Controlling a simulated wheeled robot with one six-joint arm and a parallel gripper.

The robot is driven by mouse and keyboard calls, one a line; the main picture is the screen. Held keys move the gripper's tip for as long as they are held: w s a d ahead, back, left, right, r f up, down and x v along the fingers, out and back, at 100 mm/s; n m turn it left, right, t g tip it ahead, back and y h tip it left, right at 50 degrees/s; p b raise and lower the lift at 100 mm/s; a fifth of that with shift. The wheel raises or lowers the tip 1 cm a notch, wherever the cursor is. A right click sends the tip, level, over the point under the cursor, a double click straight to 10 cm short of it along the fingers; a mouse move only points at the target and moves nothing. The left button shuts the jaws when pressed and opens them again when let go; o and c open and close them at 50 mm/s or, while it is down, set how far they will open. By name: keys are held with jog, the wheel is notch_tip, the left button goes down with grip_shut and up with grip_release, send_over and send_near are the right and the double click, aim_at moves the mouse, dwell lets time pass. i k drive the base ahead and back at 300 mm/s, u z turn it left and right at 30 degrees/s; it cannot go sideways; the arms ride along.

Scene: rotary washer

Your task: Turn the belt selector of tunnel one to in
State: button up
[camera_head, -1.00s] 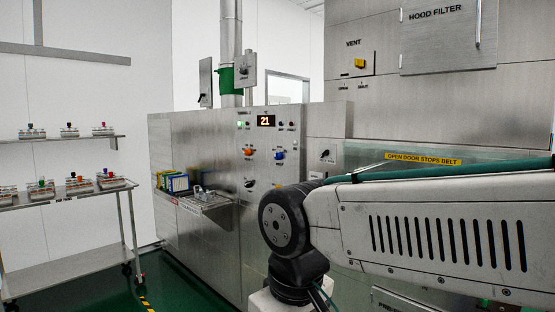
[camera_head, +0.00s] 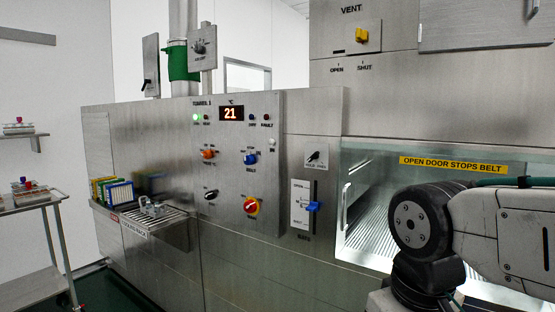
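The steel control panel (camera_head: 237,135) headed TUNNEL 1 faces me left of the middle, with a red display (camera_head: 231,113) reading 21. The labels under these knobs are too small to read, so I cannot tell which one is the belt selector. My arm shows at the lower right, right of the panel and apart from it. My gripper is out of view.
A black switch (camera_head: 314,157) and a blue slider handle (camera_head: 314,207) sit right of the panel. A glazed opening (camera_head: 380,200) lies behind my arm. A steel shelf (camera_head: 150,225) with coloured racks (camera_head: 112,192) juts out on the left. A trolley (camera_head: 30,200) stands further left.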

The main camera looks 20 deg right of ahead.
aim_at(249, 160)
jog(key=i, duration=1.2)
jog(key=u, duration=0.6)
